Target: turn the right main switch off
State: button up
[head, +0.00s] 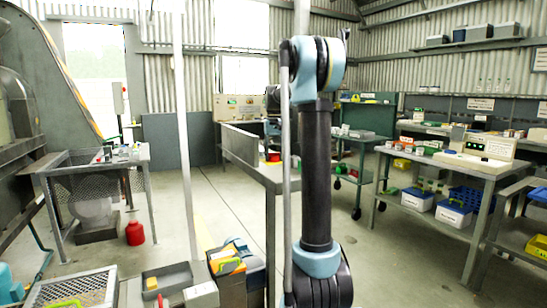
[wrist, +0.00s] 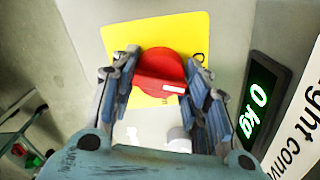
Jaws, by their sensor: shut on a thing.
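The main switch is a round red knob (wrist: 160,68) on a square yellow plate (wrist: 195,28), seen in the wrist view. Its raised bar with a white mark lies nearly level across the picture. My gripper (wrist: 163,62) has one blue-grey finger on each side of the red knob and is shut on it. The plate is mounted on a pale grey surface. The lower side of the plate is partly hidden by my gripper. In the head view my arm stands in the middle, and my gripper does not show.
A dark display (wrist: 257,108) reading "0 kg" in green is right of the switch, beside a white sign (wrist: 300,125). In the head view, a workbench (head: 440,160) with blue bins below stands at right, and a metal table (head: 95,165) at left.

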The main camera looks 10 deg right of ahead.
jog(key=shift+w+n, duration=0.1)
jog(key=shift+n, duration=1.9)
jog(key=o, duration=1.1)
jog(key=shift+r, duration=0.1)
notch_tip(320, 180, up, 12)
jog(key=shift+f, duration=0.15)
